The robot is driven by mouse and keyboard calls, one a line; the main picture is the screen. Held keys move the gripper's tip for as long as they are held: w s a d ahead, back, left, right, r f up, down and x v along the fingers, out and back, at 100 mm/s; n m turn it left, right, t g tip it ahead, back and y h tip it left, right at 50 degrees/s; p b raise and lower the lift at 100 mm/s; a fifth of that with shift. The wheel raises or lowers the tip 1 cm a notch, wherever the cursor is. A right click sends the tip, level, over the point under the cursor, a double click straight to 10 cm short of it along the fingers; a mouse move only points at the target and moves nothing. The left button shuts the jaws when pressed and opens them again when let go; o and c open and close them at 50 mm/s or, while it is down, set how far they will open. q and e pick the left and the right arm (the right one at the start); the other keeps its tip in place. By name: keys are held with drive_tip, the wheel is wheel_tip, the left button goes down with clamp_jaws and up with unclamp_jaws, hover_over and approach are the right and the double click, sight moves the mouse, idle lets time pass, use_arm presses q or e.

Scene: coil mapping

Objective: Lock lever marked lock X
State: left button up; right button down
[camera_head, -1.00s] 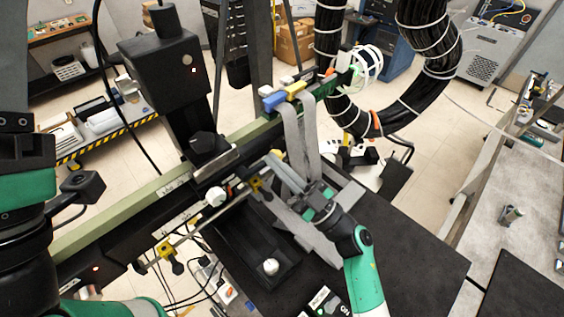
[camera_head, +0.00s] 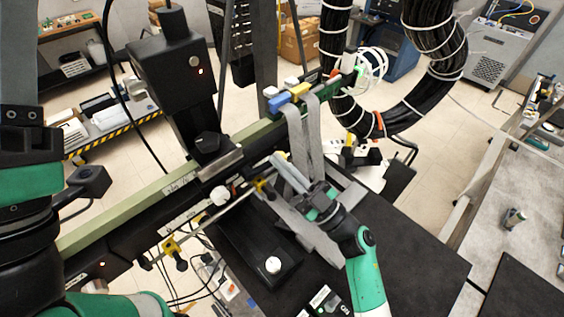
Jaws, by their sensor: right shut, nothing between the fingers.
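My right gripper (camera_head: 290,174) is shut and empty, its long grey fingers pointing up and left beside the rail assembly. A yellow-and-black lever (camera_head: 264,188) sits on a thin metal rod just left of and below the fingertips; I cannot tell whether they touch. A second yellow-and-black lever (camera_head: 173,250) sits at the rod's lower left end. A white round knob (camera_head: 220,195) is on the black rail between them. I cannot read which lever is marked lock X. My left arm fills the left edge; its gripper is not in view.
A pale green beam (camera_head: 125,214) runs diagonally beside the black rail. A black camera-like box (camera_head: 172,68) stands above it. Grey straps (camera_head: 306,140) hang behind my right gripper. A black tray with a white knob (camera_head: 273,265) lies below. The dark tabletop (camera_head: 410,260) is clear at right.

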wheel_tip(320, 180, up, 4)
drive_tip(key=p, duration=0.4)
use_arm(q)
wheel_tip(320, 180, up, 2)
drive_tip(key=b, duration=0.2)
drive_tip(key=shift+s+r+b, duration=0.15)
drive_tip(key=shift+r+b, duration=0.1)
drive_tip(key=shift+b, duration=0.05)
use_arm(e)
drive_tip(key=s+a+v, duration=0.1)
drive_tip(key=v, duration=1)
drive_tip(key=shift+f, duration=0.2)
drive_tip(key=shift+w, duration=0.1)
